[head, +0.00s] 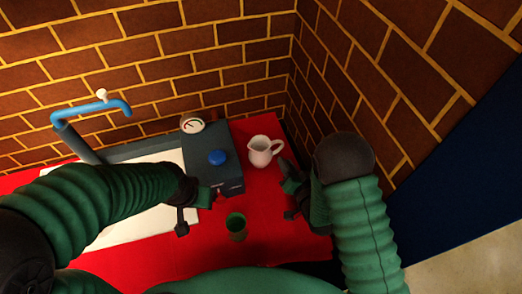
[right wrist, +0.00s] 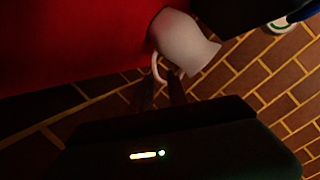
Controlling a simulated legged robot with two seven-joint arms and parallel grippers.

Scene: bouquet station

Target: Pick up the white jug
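The white jug (head: 261,152) stands upright on the red tabletop, right of the dark box, with its handle on the right side. In the right wrist view the jug (right wrist: 184,42) shows at the top middle, its handle just beyond my fingers. My right gripper (head: 287,191) is open and empty, its fingers apart, to the right of and nearer than the jug; I see no contact. In the right wrist view its fingers (right wrist: 162,92) are dark and point at the handle side. My left gripper (head: 197,211) is open and empty, left of the green cup.
A green cup (head: 236,226) stands on the red table (head: 285,235) between my grippers. A dark box (head: 228,180) with a blue knob (head: 217,158) and a gauge (head: 193,125) stands left of the jug. A blue tap (head: 92,108) is farther left. Brick walls close off the back and right.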

